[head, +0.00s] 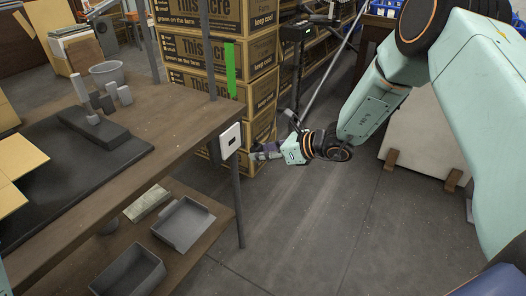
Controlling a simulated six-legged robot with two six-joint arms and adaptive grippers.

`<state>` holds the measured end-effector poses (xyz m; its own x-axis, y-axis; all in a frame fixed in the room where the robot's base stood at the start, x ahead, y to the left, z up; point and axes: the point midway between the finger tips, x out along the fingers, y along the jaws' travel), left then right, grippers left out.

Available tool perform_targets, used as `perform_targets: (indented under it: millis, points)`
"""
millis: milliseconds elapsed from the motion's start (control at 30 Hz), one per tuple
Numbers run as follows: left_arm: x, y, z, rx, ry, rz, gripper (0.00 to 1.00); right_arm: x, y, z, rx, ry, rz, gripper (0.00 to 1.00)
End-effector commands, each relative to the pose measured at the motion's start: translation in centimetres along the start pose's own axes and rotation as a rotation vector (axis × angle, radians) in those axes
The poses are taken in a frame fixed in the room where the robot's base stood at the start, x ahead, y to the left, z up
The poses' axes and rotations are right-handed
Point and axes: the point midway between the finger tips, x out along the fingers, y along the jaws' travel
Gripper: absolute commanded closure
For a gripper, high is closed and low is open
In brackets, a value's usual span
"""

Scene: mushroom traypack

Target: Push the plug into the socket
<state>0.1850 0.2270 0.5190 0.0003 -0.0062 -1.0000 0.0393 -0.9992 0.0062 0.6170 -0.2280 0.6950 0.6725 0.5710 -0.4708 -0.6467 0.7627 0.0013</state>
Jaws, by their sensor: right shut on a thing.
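A white socket plate (230,142) is fixed upright on the table's front corner post, with a small dark spot in its face. My right gripper (259,153) comes in from the right, just to the right of the socket and slightly lower in the picture, pointing left. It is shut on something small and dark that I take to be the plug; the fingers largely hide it. A gap shows between the fingers and the socket plate. I see no cable clearly. My left gripper is out of view.
The wooden table (185,133) holds a dark mat, a grey bucket (107,73) and small grey blocks. Grey bins (128,272) stand on its lower shelf. Stacked mushroom cartons (262,55) rise behind the socket and gripper. Floor in front is clear.

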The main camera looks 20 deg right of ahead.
Motion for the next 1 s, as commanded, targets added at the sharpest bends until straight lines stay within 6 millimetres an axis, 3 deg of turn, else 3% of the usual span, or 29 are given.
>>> perform_targets:
  millis: [200, 633, 1000]
  points:
    - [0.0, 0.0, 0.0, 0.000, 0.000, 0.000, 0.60, 0.0, 0.0, 0.1, 0.017, -0.091, -0.038, 0.95]
    - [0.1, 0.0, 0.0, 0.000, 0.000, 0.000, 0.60, 0.2, 0.0, 0.3, 0.016, -0.101, -0.037, 0.95]
    - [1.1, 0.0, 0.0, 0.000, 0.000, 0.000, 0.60, 2.6, -0.1, 1.5, 0.014, -0.100, -0.036, 0.95]
